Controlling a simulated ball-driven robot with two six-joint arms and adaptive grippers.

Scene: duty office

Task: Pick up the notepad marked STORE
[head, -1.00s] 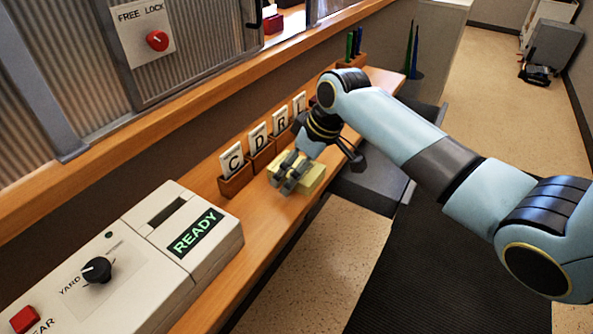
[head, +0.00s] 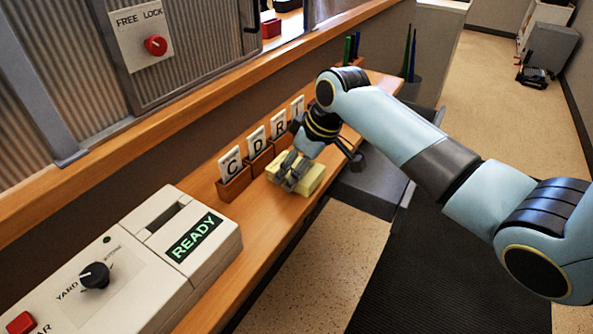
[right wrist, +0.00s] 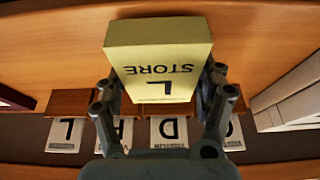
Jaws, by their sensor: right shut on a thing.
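The notepad marked STORE (right wrist: 158,50) is a thick pale yellow block with STORE and a large L printed on its face, upside down in the right wrist view. In the head view the yellow notepad (head: 312,181) is at the wooden counter's edge, partly covered by my fingers. My right gripper (right wrist: 160,92) is shut on the notepad, one finger on each side. The right gripper also shows in the head view (head: 289,172). I cannot tell whether the notepad touches the counter. My left gripper is not in view.
Small wooden holders with lettered cards (head: 233,184) line the back of the counter (head: 262,212). A beige console (head: 150,238) with a READY display stands at the near left. A pen holder (head: 352,62) stands at the far end.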

